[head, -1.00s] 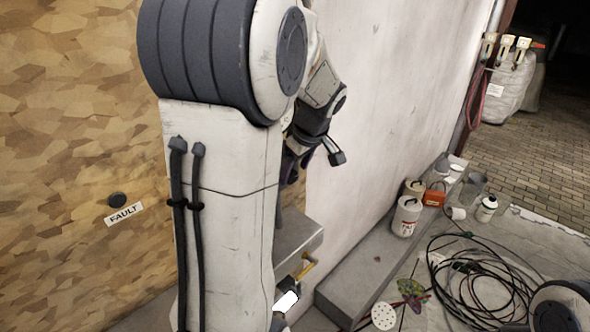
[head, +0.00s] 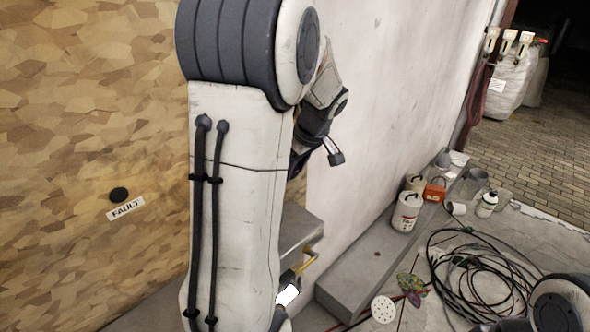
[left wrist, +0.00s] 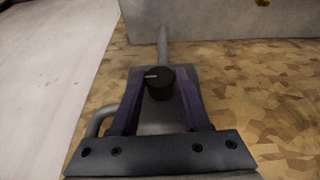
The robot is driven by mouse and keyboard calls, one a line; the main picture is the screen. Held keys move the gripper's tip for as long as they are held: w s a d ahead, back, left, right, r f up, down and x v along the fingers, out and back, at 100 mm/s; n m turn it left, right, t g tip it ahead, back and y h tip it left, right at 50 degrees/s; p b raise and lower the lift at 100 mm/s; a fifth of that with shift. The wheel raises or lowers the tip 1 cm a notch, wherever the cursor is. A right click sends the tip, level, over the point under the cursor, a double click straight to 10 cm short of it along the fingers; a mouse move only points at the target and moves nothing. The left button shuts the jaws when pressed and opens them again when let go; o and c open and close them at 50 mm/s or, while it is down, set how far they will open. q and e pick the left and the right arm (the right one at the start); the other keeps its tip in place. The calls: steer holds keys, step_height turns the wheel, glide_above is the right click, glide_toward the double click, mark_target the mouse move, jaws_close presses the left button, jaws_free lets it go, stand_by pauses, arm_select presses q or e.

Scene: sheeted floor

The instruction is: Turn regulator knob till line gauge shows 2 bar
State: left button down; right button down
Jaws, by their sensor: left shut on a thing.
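The regulator knob (left wrist: 158,88) is black and round with a pale pointer line, in the middle of the left wrist view. The line points left in that view. My left gripper (left wrist: 158,77) has its two purple fingers on either side of the knob, shut on it. In the head view my own left arm covers most of this spot. Only a bit of the purple fingers shows beside the wall, and the knob is hidden there. No gauge face can be seen in either view. My right gripper is not in view.
A wooden-patterned panel carries a black button (head: 119,195) above a FAULT label (head: 125,208). A grey ledge (head: 365,262) runs along the pale wall, with a white canister (head: 405,212) and an orange box (head: 434,191) on it. Coiled black cable (head: 480,270) lies on the floor.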

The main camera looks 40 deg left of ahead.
arm_select(q)
steer(key=shift+g, duration=0.5)
steer(key=shift+c, duration=1.9)
jaws_free()
steer(key=b+v, duration=0.2)
steer(key=v, duration=0.8)
steer(key=shift+r, duration=0.25)
steer(key=shift+d, duration=0.1)
